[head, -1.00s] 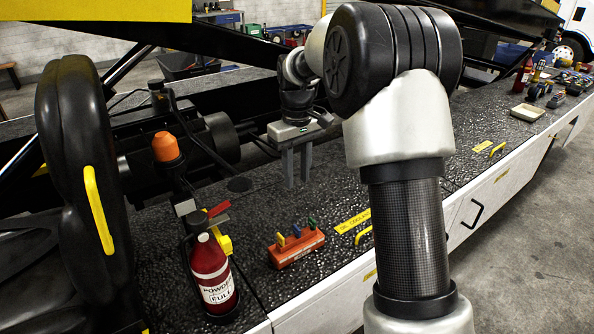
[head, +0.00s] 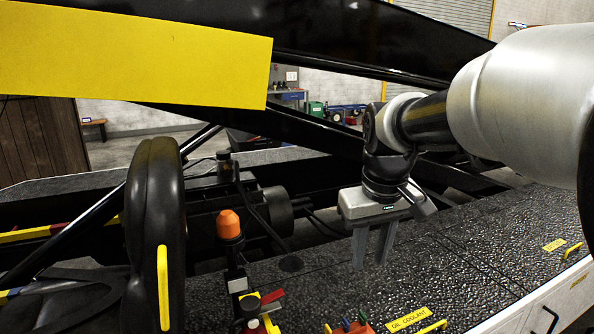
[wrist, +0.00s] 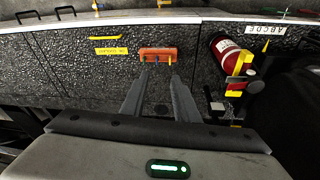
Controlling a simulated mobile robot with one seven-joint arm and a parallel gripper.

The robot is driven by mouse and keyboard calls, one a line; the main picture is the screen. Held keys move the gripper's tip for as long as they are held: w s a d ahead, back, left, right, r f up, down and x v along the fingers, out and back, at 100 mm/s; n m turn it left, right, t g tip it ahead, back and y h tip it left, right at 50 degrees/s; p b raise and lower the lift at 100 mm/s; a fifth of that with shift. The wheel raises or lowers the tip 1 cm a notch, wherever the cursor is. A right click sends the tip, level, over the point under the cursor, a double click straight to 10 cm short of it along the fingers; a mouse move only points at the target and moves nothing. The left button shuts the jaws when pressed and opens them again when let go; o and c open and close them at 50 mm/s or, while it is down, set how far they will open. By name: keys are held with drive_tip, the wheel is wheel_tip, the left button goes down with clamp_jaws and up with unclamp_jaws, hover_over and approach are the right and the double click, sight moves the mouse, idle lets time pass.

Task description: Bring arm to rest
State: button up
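My gripper (head: 371,262) hangs fingers-down above the dark pebbled deck (head: 447,251) in the head view. Its two grey fingers are apart with nothing between them. In the wrist view my gripper (wrist: 160,76) also shows its fingers apart and empty. My arm reaches in from the right edge of the head view. An orange block with small coloured levers (wrist: 158,55) lies on the deck beyond the fingertips in the wrist view. It is mostly cut off at the bottom of the head view.
A red extinguisher (wrist: 228,50) stands right of the block in the wrist view. An orange-capped post (head: 230,225) and a black wheel (head: 155,220) are left in the head view. A yellow-panelled beam (head: 135,55) crosses above. The deck right of my gripper is clear.

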drive_tip(key=s+r+m+t+p, duration=0.2)
drive_tip(key=s+t, duration=0.1)
drive_tip(key=s, duration=1.4)
drive_tip(key=shift+r+m+p, duration=0.15)
drive_tip(key=shift+m+p, duration=0.15)
drive_tip(key=shift+p, duration=0.05)
